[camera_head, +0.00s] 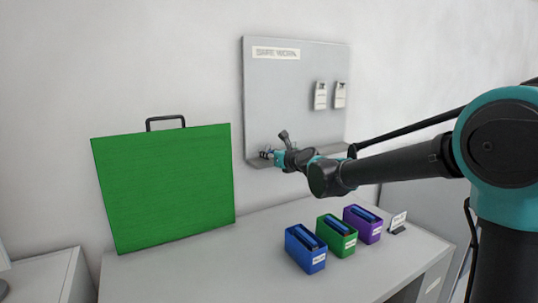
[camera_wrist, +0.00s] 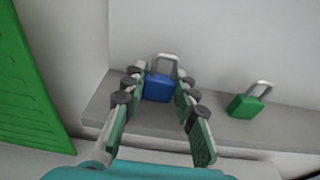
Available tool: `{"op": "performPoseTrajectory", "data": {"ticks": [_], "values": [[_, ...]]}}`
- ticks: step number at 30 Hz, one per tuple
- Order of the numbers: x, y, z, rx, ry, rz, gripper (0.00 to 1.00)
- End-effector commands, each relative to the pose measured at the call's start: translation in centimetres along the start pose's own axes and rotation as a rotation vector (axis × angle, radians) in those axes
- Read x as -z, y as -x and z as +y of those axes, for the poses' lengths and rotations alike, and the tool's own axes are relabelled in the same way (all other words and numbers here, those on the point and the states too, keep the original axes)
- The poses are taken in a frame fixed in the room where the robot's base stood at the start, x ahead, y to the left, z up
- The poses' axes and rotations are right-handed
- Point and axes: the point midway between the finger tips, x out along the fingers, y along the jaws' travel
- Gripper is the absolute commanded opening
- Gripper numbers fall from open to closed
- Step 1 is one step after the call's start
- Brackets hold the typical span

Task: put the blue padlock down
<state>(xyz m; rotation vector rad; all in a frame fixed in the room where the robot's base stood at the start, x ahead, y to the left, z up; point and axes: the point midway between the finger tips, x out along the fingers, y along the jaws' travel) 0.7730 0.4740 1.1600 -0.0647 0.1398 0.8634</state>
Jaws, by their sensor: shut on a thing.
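The blue padlock (camera_wrist: 157,90) has a grey shackle and is upright between the fingertips of my gripper (camera_wrist: 160,84) in the wrist view. The fingers are shut on its body from both sides. It is at the grey shelf (camera_wrist: 222,135); I cannot tell whether its base touches the shelf. In the head view my gripper (camera_head: 268,154) is at the left end of the shelf under the grey board (camera_head: 290,95), and the padlock is too small to make out clearly there.
A green padlock (camera_wrist: 245,104) stands on the shelf to the right. A green panel (camera_head: 165,185) with a black handle stands on the left. Blue (camera_head: 305,250), green (camera_head: 337,235) and purple (camera_head: 362,224) boxes stand on the white table (camera_head: 215,275). Two tags (camera_head: 320,96) hang on the board.

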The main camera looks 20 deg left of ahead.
Motion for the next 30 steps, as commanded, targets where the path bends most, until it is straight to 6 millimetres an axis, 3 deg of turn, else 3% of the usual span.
{"op": "performPoseTrajectory", "data": {"ticks": [4,5,9,20,30], "values": [[0.3,0.0,0.0,0.000,0.000,0.000,0.00],[0.3,0.0,0.0,0.000,0.000,0.000,0.32],[0.2,0.0,0.0,0.000,0.000,0.000,0.49],[-0.1,0.0,0.0,0.000,0.000,0.000,0.49],[0.0,4.8,0.0,0.001,-0.002,0.000,0.49]]}}
